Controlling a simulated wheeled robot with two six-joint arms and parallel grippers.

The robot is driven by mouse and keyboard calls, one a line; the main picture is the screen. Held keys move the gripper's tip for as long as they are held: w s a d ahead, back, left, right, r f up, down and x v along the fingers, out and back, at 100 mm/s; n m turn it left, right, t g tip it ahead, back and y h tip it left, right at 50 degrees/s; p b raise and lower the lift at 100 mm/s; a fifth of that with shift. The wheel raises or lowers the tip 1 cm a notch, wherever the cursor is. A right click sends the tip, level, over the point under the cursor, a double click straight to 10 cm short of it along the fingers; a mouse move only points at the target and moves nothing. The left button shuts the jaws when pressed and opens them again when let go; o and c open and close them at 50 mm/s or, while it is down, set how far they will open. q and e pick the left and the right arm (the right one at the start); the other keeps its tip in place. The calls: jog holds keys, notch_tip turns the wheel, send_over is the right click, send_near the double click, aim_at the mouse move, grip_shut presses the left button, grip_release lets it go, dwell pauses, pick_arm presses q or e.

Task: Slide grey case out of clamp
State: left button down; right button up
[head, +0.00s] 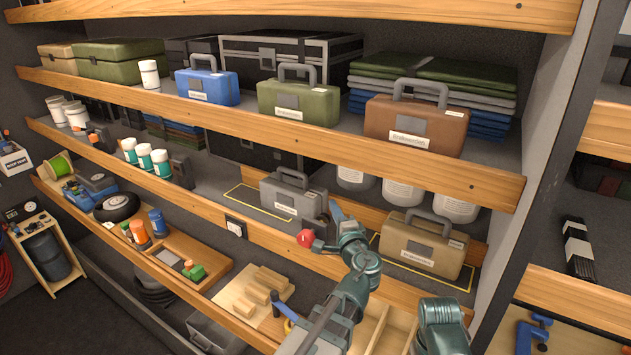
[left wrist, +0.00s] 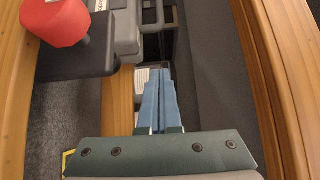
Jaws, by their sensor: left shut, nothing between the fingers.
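The grey case (head: 292,197) stands on the middle shelf with its handle up and a white label on its front. The clamp (head: 322,232), a dark block with a red knob (head: 305,238), is at its lower right end. My left gripper (head: 336,211) is just right of the case, shut and empty. In the left wrist view, the shut blue fingers (left wrist: 158,100) point towards the grey case (left wrist: 126,28), seen in part at the top. The dark clamp block (left wrist: 75,60) and red knob (left wrist: 55,20) are left of the fingers. Contact is unclear. My right gripper is not in view.
A tan case (head: 425,243) stands to the right in a yellow outline. White jars (head: 403,195) stand behind. The wooden shelf lip (head: 265,237) runs in front, and the upper shelf board (head: 330,150) is overhead. An empty yellow outline (head: 255,200) lies left of the grey case.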

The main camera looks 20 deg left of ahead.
aim_at(279, 183)
pick_arm(q)
jog(key=x, duration=0.8)
jog(key=a+x, duration=0.1)
jog(key=x, duration=0.3)
jog(key=shift+s, duration=0.25)
jog(key=shift+a, duration=0.9)
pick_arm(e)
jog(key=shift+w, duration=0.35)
pick_arm(q)
jog(key=shift+a, duration=0.1)
jog(key=a, duration=0.4)
jog(key=w+a, duration=0.1)
jog(key=a, duration=0.3)
jog(key=w+a, duration=0.1)
jog(key=a, duration=0.4)
jog(key=shift+d, duration=0.1)
